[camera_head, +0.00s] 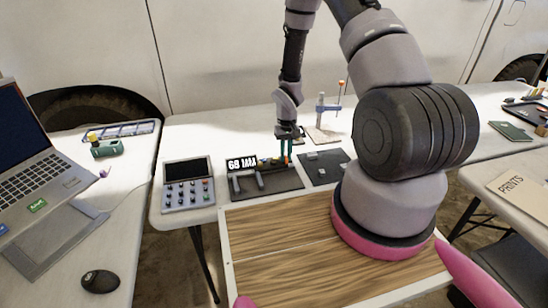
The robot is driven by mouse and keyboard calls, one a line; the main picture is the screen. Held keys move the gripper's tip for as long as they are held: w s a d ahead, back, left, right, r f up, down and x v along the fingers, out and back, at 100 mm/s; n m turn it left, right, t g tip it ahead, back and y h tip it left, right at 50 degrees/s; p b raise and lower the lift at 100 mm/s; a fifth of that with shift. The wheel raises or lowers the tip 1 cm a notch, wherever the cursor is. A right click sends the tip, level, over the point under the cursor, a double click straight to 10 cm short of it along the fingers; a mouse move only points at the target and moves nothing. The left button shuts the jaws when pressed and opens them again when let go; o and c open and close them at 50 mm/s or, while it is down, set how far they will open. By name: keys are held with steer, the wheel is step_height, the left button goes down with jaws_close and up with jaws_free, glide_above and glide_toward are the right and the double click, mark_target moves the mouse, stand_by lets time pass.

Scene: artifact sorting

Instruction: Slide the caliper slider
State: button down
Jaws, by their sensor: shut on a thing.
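My gripper (287,156) reaches down from above at the back of a dark mat (285,182) on the white table. Its teal fingers are shut on a small part of the caliper (268,164), which looks like the slider. The fingers hide much of that part. The caliper is small and dark, with some yellow, and lies along the back of the mat beside a black display (241,163) with white characters. Its fine details are too small to tell.
A grey button panel with a screen (188,184) stands left of the mat. Another dark mat with small grey pieces (324,167) lies to the right. A small stand with an orange-tipped lever (322,118) is behind. A laptop (37,147) is far left.

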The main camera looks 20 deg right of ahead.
steer(key=shift+d, duration=0.1)
steer(key=c, duration=0.8)
jaws_free()
steer(key=shift+c, duration=0.2)
steer(key=shift+r, duration=0.1)
step_height(320, 180, up, 11)
steer(key=shift+f, duration=0.2)
